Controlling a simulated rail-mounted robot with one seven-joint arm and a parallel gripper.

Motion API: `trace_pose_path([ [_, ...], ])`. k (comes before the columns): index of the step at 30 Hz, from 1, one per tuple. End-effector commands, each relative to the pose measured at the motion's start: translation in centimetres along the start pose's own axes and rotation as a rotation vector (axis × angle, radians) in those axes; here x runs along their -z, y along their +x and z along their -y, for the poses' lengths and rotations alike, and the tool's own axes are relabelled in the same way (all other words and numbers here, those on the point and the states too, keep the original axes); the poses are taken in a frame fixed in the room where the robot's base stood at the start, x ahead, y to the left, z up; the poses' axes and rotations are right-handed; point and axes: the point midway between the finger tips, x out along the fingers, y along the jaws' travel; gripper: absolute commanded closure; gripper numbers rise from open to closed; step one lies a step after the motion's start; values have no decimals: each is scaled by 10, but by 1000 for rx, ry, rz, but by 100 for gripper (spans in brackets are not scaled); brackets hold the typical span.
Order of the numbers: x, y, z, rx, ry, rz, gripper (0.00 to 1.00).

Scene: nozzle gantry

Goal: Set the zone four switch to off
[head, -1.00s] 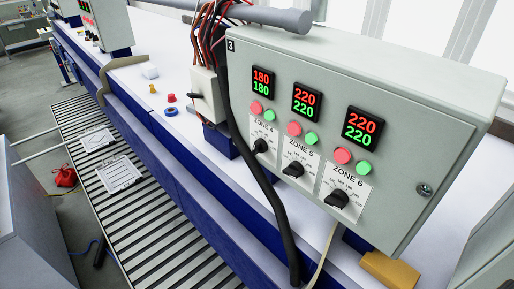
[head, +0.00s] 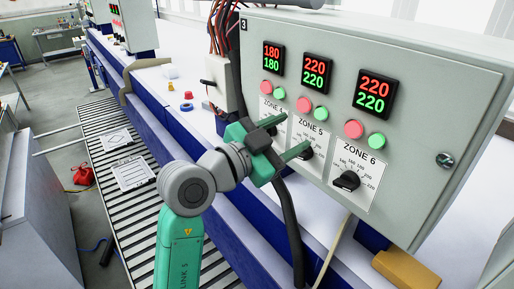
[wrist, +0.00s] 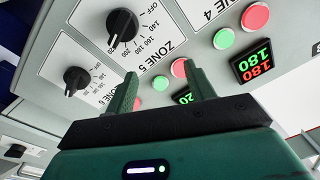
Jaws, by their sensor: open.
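Contact with the panel cannot be told.
The grey control cabinet (head: 415,135) also carries the zone 6 knob (head: 346,181), red and green buttons and lit displays. The zone 4 display (head: 272,56) reads 180 over 180. A black cable (head: 289,225) hangs below my gripper. A roller conveyor (head: 135,200) runs at left.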

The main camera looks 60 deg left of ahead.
Motion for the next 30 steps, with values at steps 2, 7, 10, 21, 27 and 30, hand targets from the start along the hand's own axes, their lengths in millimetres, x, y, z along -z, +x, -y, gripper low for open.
trace_pose_path([
  [2, -48, -20, 37, -13, -87, 37, 46],
  [7, -96, -48, 69, -34, -197, 46, 46],
  [10, -100, -52, 72, -36, -211, 44, 46],
  [21, -98, 1, 71, -37, -211, 43, 46],
  [27, -101, 24, 69, -35, -210, 43, 46],
  [30, -102, 27, 68, -35, -210, 43, 46],
])
